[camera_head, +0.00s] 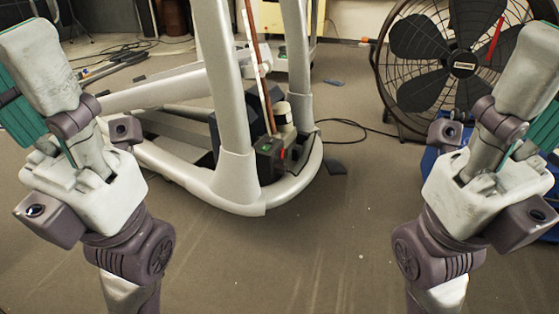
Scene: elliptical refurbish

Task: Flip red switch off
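The red switch (281,154) is a small red spot on a dark box low inside the frame of the grey elliptical machine (236,178). A small green spot shows on the box to its left. The switch is too small to tell its position.
A large black fan (462,62) stands at the back right, with a blue object (432,160) below it. Cables and rods clutter the back left. The brown floor (310,250) in front is clear.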

